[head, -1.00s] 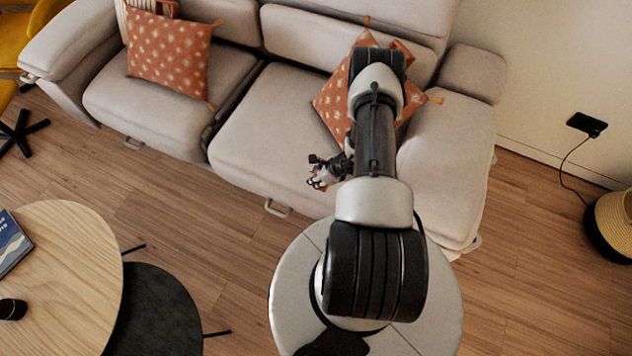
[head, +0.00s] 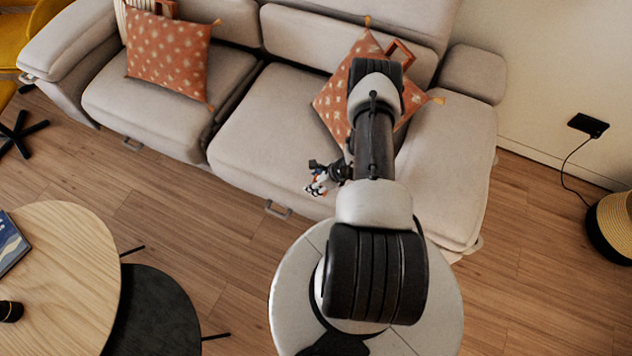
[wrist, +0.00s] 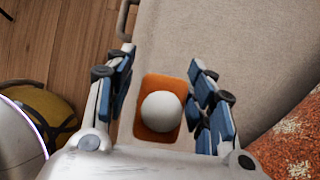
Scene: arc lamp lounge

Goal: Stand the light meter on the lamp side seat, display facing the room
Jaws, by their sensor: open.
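The light meter, an orange body with a white dome (wrist: 161,111), sits between the fingers in the wrist view, over the grey sofa seat (wrist: 215,35). Its display is not visible, and I cannot tell if its base touches the seat. My gripper (wrist: 165,100) is open around it, with a gap at the left finger; contact at the right is unclear. In the head view my gripper (head: 317,187) is above the front of the right-hand seat (head: 265,140), and the meter can hardly be made out there.
A patterned orange cushion (head: 335,103) leans behind my arm, with an orange-brown loop (head: 401,50) behind it. Another cushion (head: 168,60) is on the left seat. A round wooden table (head: 75,260) and a dark one (head: 155,315) stand at lower left. The seat left of my gripper is clear.

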